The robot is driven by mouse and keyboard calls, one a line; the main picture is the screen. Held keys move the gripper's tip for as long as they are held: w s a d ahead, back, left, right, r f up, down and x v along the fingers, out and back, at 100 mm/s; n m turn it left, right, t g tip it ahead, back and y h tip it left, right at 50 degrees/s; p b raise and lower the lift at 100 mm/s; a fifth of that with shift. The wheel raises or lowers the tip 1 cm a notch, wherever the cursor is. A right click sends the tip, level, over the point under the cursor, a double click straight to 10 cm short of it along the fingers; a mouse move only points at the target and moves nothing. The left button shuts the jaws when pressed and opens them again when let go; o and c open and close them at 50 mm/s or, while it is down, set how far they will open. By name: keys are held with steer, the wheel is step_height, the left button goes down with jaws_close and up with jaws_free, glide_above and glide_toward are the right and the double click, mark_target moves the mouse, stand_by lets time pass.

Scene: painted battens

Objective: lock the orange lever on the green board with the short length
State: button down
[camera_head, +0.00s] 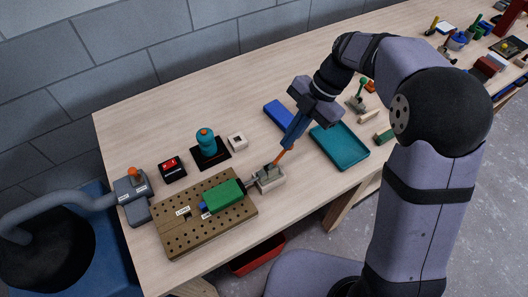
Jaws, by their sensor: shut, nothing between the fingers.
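An orange lever (280,157) rises at a slant from a small grey metal clamp (268,175) on a pale block at the right end of a drilled olive-brown board (178,239). A green block (223,195) lies on that board, with a blue piece (204,207) at its left end. My gripper (288,146) is shut and empty, pointing down, with its tips at or just above the lever's upper end; I cannot tell whether they touch. A short pale wooden length (368,117) and a green one (385,136) lie at the right, partly near my arm.
A teal tray (340,147) and a blue block (279,113) flank my gripper. The back-left tabletop is clear.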

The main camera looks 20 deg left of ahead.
steer(key=w+d+f+b, duration=0.2)
steer(key=d+b, duration=0.1)
steer(key=shift+w+f, duration=0.2)
steer(key=shift+f, duration=0.2)
steer(key=shift+f, duration=0.1)
stand_by(0.4)
steer(key=shift+s, duration=0.1)
steer(key=d+v, duration=0.1)
steer(key=v, duration=1.1)
steer(key=shift+w, duration=0.3)
steer(key=shift+f, duration=0.1)
stand_by(0.4)
